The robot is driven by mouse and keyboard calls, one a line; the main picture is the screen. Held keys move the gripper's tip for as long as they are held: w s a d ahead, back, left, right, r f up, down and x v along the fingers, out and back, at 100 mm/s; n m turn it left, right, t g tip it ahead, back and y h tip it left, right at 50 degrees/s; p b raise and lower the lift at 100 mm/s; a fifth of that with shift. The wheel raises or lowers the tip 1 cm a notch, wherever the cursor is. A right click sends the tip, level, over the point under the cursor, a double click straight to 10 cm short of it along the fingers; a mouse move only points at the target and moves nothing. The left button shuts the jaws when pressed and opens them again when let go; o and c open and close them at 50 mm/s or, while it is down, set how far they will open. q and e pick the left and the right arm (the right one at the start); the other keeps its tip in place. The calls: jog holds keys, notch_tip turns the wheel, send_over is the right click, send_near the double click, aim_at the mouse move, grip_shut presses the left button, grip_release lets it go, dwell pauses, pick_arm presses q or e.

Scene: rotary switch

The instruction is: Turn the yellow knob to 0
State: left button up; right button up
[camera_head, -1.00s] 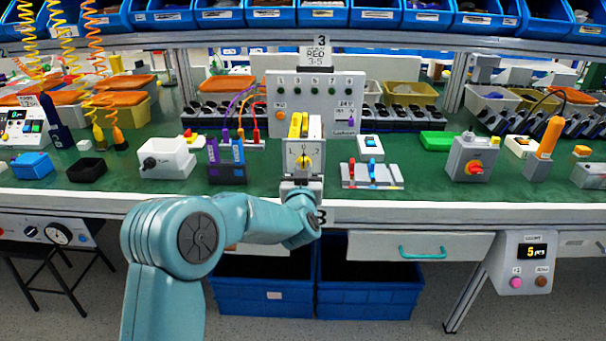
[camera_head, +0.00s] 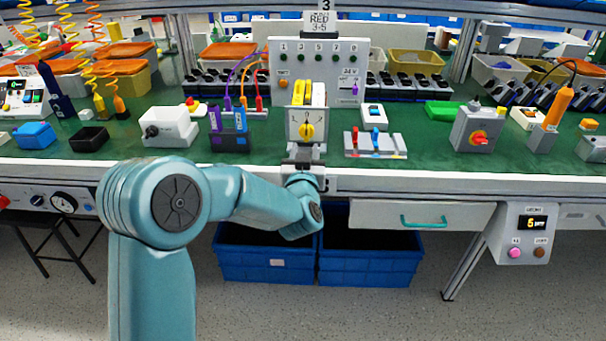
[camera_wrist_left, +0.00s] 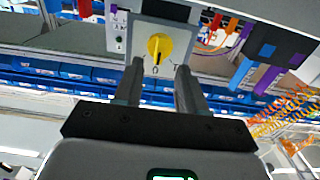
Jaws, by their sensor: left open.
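The yellow knob (camera_head: 307,131) sits on the pale front plate of a small switch box (camera_head: 292,122) on the bench. In the left wrist view the knob (camera_wrist_left: 159,46) shows upside down, its bar close to upright, with a 0 mark just below it in the picture. The exact pointing is hard to read. My left gripper (camera_head: 304,151) is in front of the plate, just below the knob in the head view. In the left wrist view its two fingers (camera_wrist_left: 159,76) are apart with nothing between them, and the knob appears beyond their tips. My right gripper is out of view.
A white box with a black knob (camera_head: 170,127) and a blue and purple block (camera_head: 229,130) stand left of the switch. A plate with small levers (camera_head: 375,143) and a grey box with a red knob (camera_head: 477,130) stand right. Blue bins (camera_head: 265,262) are under the bench.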

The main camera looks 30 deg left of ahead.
pick_arm(q)
jog(key=v, duration=1)
jog(key=shift+s+d, duration=0.1)
jog(key=s+d+f+m+g+h, duration=0.1)
jog(key=d+f+m+g+h, duration=0.15)
jog(key=f, duration=0.95)
jog(key=s+d+f+m+g+h, duration=0.1)
jog(key=d+f+g+h, duration=0.15)
jog(key=f, duration=0.95)
jog(key=s+d+f+m+g+h, duration=0.1)
jog(key=s+d+f+g+h, duration=0.25)
jog(key=s+d+f, duration=0.4)
jog(key=s+d+f+g+h, duration=0.2)
jog(key=s+d+f+g, duration=0.15)
jog(key=s, duration=0.25)
jog(key=s+d+f+g+h, duration=0.2)
jog(key=s+d+f+h, duration=0.15)
jog(key=s, duration=0.35)
notch_tip(320, 180, up, 19)
jog(key=g+p, duration=0.1)
jog(key=p, duration=1.7)
jog(key=shift+s+d+f+y+p, duration=0.2)
jog(key=shift+s+y+p, duration=0.05)
jog(key=shift+y+p, duration=0.15)
